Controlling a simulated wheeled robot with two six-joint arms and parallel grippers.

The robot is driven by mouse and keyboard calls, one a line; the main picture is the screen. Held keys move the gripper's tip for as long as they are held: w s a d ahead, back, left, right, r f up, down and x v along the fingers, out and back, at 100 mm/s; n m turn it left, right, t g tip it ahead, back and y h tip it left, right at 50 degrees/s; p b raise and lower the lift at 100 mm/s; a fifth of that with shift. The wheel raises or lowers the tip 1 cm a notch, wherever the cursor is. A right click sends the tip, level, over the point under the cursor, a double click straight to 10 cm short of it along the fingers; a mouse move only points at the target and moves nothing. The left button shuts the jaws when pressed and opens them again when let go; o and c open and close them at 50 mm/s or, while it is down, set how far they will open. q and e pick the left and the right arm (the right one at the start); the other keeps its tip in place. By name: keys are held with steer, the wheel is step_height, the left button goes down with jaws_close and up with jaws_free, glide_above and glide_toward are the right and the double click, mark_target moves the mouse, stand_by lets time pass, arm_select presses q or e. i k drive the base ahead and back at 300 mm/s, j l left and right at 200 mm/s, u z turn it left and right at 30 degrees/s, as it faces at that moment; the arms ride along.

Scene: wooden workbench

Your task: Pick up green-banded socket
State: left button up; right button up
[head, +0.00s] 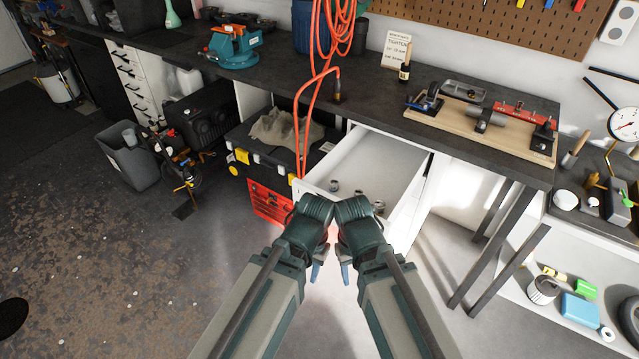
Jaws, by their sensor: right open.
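Small metallic sockets stand in an open white drawer (395,160): one at the left (333,185), one in the middle (358,194) and one at the right (379,206). They are too small for me to tell which carries a green band. My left gripper (317,271) and my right gripper (344,272) hang close together in front of the drawer, fingertips down and outside it. The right gripper is open. The left one's jaw opening is hidden by its wrist. Nothing shows in either gripper. My wrists cover part of the drawer's front.
The dark workbench top (455,140) overhangs the drawer and carries a wooden fixture board (425,112). An orange hose (312,100) hangs down left of the drawer, beside a red toolbox (268,203). A shelf unit (555,245) stands at the right. Open floor lies at the left.

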mark_target(519, 105)
steer(key=i+l+z, duration=0.15)
steer(key=z, duration=0.35)
steer(key=i+l+z, duration=0.1)
steer(key=z, duration=0.35)
steer(key=i+l+z, duration=0.1)
steer(key=i, duration=0.55)
steer(key=k+l+u, duration=0.2)
steer(key=l, duration=0.35)
steer(key=k+l+u, duration=0.15)
steer(key=k+l, duration=0.25)
steer(key=k+l+u, duration=0.2)
steer(key=k+l, duration=0.15)
steer(key=l, duration=0.25)
steer(key=i, duration=0.85)
